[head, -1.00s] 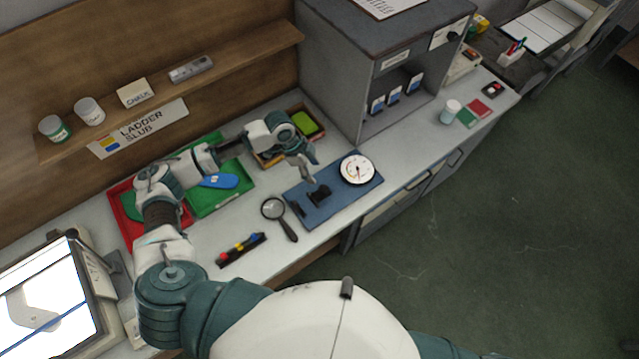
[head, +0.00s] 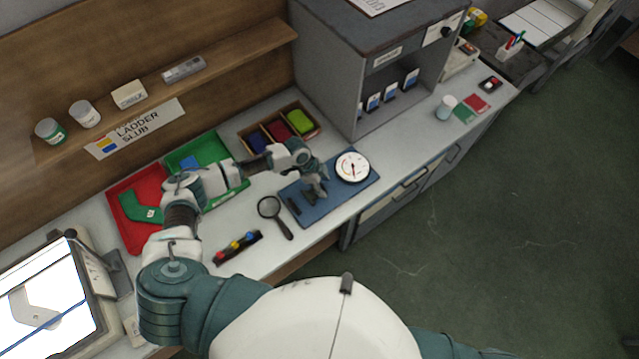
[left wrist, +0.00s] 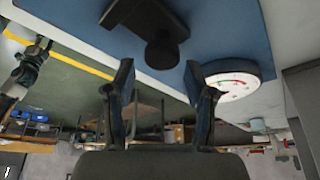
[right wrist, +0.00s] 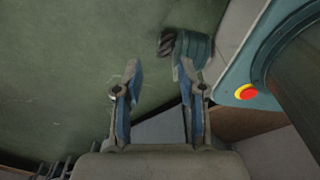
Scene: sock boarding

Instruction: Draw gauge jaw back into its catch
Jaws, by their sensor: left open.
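The gauge has a blue base plate (head: 318,212) on the bench, with a round white dial (head: 352,167) at its right end. My left gripper (head: 318,190) is open over the middle of the plate and partly hides the black jaw there. In the left wrist view the black jaw (left wrist: 150,18), with a round knob (left wrist: 162,52), lies just beyond the open fingertips (left wrist: 158,78); nothing is between them. A small black block (head: 294,207) stands at the plate's left end; I cannot tell whether it is the catch. My right gripper (right wrist: 157,70) is open and empty over the floor, away from the bench.
A magnifying glass (head: 270,207) and a dark strip with coloured knobs (head: 238,246) lie left of the gauge. Red (head: 120,232) and green (head: 215,147) trays, a divided wooden box (head: 250,141) and a grey cabinet (head: 335,75) stand behind. The bench's front edge is close to the plate.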

